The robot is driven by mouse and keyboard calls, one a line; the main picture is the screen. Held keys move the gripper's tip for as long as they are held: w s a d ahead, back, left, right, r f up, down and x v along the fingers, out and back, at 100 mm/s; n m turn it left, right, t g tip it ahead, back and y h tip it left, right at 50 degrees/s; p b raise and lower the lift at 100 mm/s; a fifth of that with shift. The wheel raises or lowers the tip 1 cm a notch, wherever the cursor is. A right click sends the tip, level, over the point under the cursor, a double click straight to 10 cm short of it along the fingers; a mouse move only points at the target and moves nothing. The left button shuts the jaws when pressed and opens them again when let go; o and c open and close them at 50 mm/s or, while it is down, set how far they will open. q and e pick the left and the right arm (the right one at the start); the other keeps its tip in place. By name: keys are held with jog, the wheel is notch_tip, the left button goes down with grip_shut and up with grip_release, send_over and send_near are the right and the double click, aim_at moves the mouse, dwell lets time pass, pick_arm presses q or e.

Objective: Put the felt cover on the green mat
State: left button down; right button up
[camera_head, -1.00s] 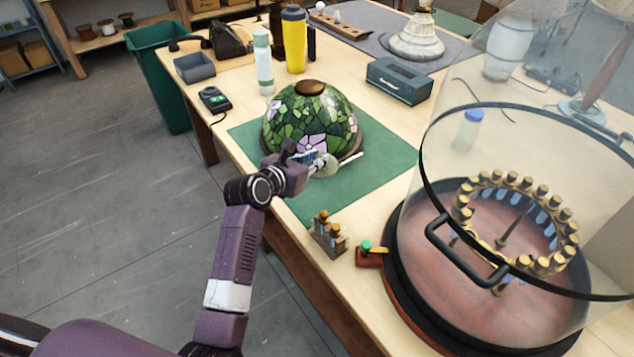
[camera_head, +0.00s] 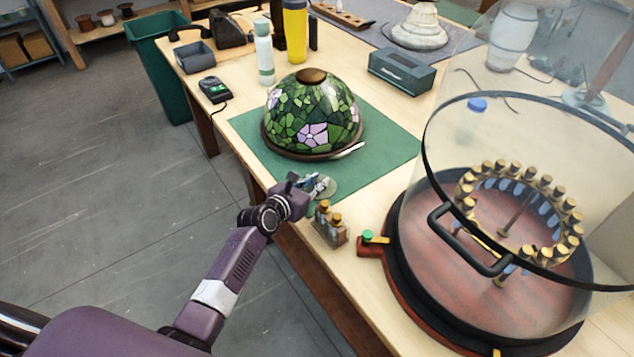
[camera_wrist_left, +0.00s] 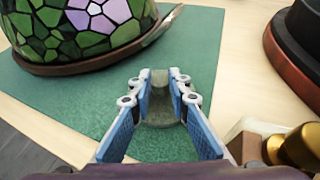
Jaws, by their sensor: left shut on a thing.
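The green mat (camera_head: 388,130) lies on the wooden table, and it also shows in the wrist view (camera_wrist_left: 62,108). A small grey-green rounded piece, seemingly the felt cover (camera_head: 327,187), is at the mat's near corner. My left gripper (camera_head: 318,184) is shut on it. In the wrist view the cover (camera_wrist_left: 160,108) sits between the blue-padded fingers (camera_wrist_left: 160,88), with mat behind and below it. I cannot tell whether the cover touches the mat. My right gripper is not in view.
A stained-glass lampshade (camera_head: 312,112) stands on the mat, with a pale stick-like tool (camera_head: 350,150) beside its rim. Small brass-topped bottles (camera_head: 328,224) stand right of my gripper. A large glass-domed device (camera_head: 490,250) fills the right. The mat's right part is clear.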

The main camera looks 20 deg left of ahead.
pick_arm(q)
jog(key=shift+f, duration=0.1)
jog(key=c, duration=1.8)
grip_release()
jog(key=v, duration=1.2)
jog(key=shift+s, duration=0.1)
